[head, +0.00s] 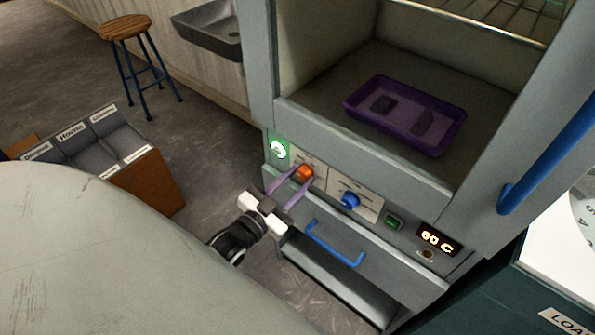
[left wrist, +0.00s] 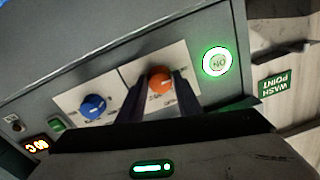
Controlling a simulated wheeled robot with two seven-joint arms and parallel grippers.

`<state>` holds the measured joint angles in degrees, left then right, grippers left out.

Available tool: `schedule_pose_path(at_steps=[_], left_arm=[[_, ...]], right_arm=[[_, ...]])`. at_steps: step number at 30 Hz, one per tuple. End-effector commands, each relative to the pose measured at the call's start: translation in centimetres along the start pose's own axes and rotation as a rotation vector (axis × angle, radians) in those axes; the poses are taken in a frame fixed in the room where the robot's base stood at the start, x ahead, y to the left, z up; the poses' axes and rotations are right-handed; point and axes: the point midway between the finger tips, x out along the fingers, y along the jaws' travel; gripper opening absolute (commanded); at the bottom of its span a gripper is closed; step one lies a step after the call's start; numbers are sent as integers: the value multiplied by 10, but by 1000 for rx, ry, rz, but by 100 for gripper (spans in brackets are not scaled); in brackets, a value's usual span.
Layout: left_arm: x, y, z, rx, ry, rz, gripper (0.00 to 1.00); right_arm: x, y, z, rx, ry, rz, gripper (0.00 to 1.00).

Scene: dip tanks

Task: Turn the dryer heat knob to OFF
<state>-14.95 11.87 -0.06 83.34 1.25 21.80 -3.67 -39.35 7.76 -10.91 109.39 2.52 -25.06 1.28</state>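The dryer's front panel (head: 325,187) carries an orange knob (head: 304,173) and a blue knob (head: 350,200) on pale label plates. The orange knob also shows in the left wrist view (left wrist: 160,79), left of the lit green ON light (left wrist: 217,62). Which knob is the heat knob I cannot read; the plate lettering is too small. My left gripper (head: 294,180) is at the orange knob, one finger on each side, with no clear gap between fingertips and knob. Its fingers hide parts of the plate. The display (head: 437,241) reads about 60 C. My right gripper is not in view.
A purple tray (head: 440,145) with dark pieces sits in the open dryer chamber. Below the panel, a drawer with a blue handle (head: 335,246) is close to the left gripper. A green switch (head: 394,222) is beside the display. A labelled bin (head: 155,180) and a stool (head: 126,27) stand left.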

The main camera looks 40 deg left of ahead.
Motion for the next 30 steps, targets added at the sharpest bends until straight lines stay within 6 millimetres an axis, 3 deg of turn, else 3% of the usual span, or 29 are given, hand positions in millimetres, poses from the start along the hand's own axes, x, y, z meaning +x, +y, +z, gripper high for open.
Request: schedule_pose_path(at_steps=[3,14,24,30], left_arm=[[0,0,0,0,-1,0,48],[-7,0,0,2,0,0,48],[-70,1,2,2,-5,1,48],[-96,0,1,2,-2,0,48]], right_arm=[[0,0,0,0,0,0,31],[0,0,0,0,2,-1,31],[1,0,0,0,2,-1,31],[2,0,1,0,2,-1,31]])
